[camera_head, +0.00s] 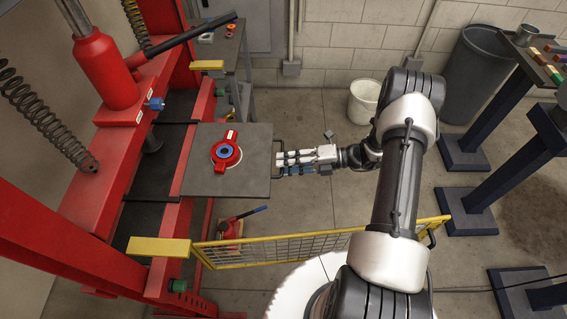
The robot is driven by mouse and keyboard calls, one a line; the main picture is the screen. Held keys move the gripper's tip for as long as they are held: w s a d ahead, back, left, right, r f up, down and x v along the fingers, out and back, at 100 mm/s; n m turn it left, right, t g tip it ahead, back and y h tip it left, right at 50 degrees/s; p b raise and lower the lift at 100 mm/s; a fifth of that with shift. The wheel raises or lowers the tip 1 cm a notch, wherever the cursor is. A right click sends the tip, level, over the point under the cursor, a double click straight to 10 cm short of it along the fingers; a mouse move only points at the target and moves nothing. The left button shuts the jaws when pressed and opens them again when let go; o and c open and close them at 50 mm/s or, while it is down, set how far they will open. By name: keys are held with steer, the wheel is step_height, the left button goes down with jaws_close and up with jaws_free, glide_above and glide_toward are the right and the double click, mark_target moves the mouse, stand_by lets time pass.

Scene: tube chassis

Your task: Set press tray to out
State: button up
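The press tray (250,178) is a flat dark grey plate at the right side of the red press (108,120). It extends out to the right past the red frame beam. A red round part with a blue centre (226,152) sits on the tray. A dark handle is on the tray's right edge. My gripper (281,163) is at this handle, coming from the right, with its fingers pointing left. The fingers overlap the handle. Whether they are closed around it is too small to tell.
A yellow mesh guard (300,246) stands open in front of the tray. A bench with small parts (228,50) is behind it. A white bucket (363,101) and a grey bin (480,75) stand near the wall. Dark blue table legs (500,165) are at right.

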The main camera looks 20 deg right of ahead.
steer(key=v, duration=1)
steer(key=shift+d, duration=0.35)
steer(key=shift+s, duration=0.1)
steer(key=s+a+r+n+g+h, duration=0.35)
steer(key=a+r+n, duration=0.25)
steer(key=r+n, duration=0.4)
steer(key=s+a+r+n+g+h, duration=0.3)
steer(key=a+r+n+h, duration=0.15)
steer(key=r+n, duration=0.5)
steer(key=s+a+r+n+t+h, duration=0.2)
steer(key=s+r+n+t+h, duration=0.1)
steer(key=s+n, duration=0.4)
steer(key=s+a+r+n+t+h, duration=0.1)
steer(key=s+r+n+t+h, duration=0.2)
steer(key=n, duration=1)
steer(key=s+r, duration=0.3)
steer(key=shift+s+a+h, duration=0.3)
steer(key=shift+s+a, duration=0.1)
